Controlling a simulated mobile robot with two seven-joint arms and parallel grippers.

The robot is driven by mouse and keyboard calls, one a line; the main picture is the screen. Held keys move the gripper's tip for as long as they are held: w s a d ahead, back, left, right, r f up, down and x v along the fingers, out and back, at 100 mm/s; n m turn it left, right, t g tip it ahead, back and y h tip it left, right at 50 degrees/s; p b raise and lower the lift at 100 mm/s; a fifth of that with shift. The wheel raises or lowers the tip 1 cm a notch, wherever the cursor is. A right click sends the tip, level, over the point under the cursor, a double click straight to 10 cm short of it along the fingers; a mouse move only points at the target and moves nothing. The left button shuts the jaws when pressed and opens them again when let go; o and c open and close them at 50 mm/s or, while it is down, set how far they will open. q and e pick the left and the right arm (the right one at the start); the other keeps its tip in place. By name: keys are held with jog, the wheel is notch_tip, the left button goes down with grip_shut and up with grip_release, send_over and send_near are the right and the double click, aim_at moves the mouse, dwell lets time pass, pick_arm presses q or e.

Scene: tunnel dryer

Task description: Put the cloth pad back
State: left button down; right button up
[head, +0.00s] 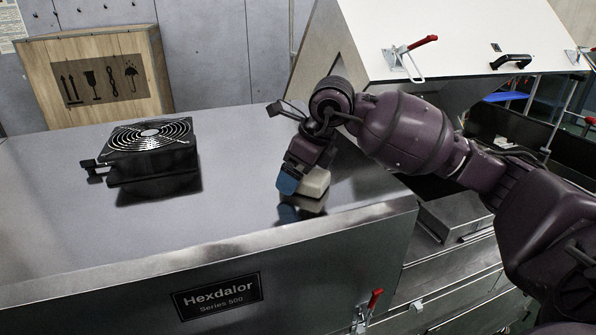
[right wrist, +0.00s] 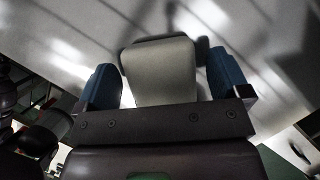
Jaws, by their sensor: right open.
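The cloth pad (head: 315,184) is a pale beige block on the metal top of the dryer (head: 235,180), near its front right edge. It also shows in the right wrist view (right wrist: 160,72), between the two blue fingertips. My right gripper (head: 300,182) reaches down over the pad from the right. In the right wrist view my right gripper (right wrist: 166,82) is open, with a gap between each finger and the pad. The pad's reflection shows just below it; I cannot tell whether it lies fully flat. My left gripper is not in view.
A black fan (head: 150,150) sits on the dryer top at the left. A wooden crate (head: 95,75) stands behind. A raised white lid (head: 460,40) with a red-handled clamp (head: 410,55) is at the back right.

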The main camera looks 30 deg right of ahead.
aim_at(320, 176)
jog(key=b+v, duration=0.1)
jog(key=v, duration=0.9)
jog(key=shift+r, duration=0.15)
jog(key=shift+v, duration=0.8)
jog(key=shift+s, duration=0.15)
